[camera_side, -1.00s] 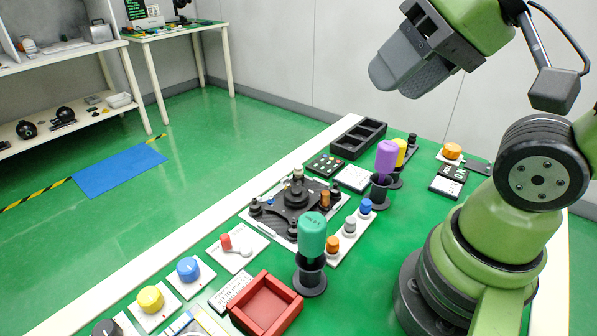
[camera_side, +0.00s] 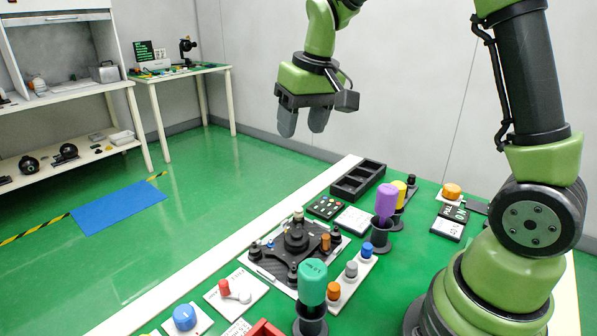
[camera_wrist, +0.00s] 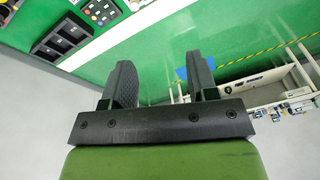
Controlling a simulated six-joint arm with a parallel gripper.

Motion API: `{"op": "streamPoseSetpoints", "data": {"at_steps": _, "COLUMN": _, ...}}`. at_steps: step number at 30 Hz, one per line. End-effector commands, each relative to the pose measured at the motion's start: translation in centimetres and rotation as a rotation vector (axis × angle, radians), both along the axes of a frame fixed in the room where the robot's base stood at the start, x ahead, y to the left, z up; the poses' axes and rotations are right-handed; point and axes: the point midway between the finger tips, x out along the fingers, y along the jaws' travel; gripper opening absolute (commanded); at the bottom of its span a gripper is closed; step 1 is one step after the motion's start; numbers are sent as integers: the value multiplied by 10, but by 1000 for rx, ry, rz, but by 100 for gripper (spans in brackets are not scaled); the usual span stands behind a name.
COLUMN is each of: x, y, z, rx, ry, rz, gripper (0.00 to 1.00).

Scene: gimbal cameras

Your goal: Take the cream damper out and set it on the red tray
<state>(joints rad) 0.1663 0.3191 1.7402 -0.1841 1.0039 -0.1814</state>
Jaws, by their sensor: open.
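The red tray (camera_side: 265,329) is cut off by the bottom edge of the side view. My gripper (camera_side: 303,124) is open and empty, high above and beyond the bench's far edge, fingers down. In the wrist view, my gripper (camera_wrist: 162,70) shows bare floor between its fingers.
A green-topped post (camera_side: 312,284), a purple-topped post (camera_side: 386,201) and a yellow one (camera_side: 399,194) stand upright on the bench. A black compartment box (camera_side: 358,180) lies at the back. A white block (camera_side: 351,277) holds coloured knobs. Air around my gripper is clear.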

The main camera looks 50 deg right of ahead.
Motion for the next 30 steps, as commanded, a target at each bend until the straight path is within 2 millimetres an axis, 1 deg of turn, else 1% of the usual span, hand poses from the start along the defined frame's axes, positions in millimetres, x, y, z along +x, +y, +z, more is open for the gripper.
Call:
{"op": "streamPoseSetpoints", "data": {"at_steps": 1, "x": 13, "y": -9, "z": -20, "rx": -6, "ry": 44, "rz": 2, "gripper": 53}}
{"op": "streamPoseSetpoints", "data": {"at_steps": 2, "x": 19, "y": -14, "z": -31, "rx": -9, "ry": 64, "rz": 5, "gripper": 53}}
{"op": "streamPoseSetpoints", "data": {"at_steps": 3, "x": 27, "y": -21, "z": -45, "rx": -14, "ry": 90, "rz": 8, "gripper": 53}}
{"op": "streamPoseSetpoints", "data": {"at_steps": 6, "x": 41, "y": -36, "z": -80, "rx": -22, "ry": 148, "rz": 19, "gripper": 53}}
{"op": "streamPoseSetpoints", "data": {"at_steps": 9, "x": 48, "y": -46, "z": -108, "rx": -27, "ry": 192, "rz": 29, "gripper": 53}}
{"op": "streamPoseSetpoints", "data": {"at_steps": 12, "x": 51, "y": -53, "z": -126, "rx": -30, "ry": 218, "rz": 35, "gripper": 53}}
{"op": "streamPoseSetpoints", "data": {"at_steps": 20, "x": 52, "y": -56, "z": -151, "rx": -30, "ry": 236, "rz": 39, "gripper": 53}}
{"op": "streamPoseSetpoints", "data": {"at_steps": 30, "x": 51, "y": -56, "z": -210, "rx": -30, "ry": 236, "rz": 38, "gripper": 53}}
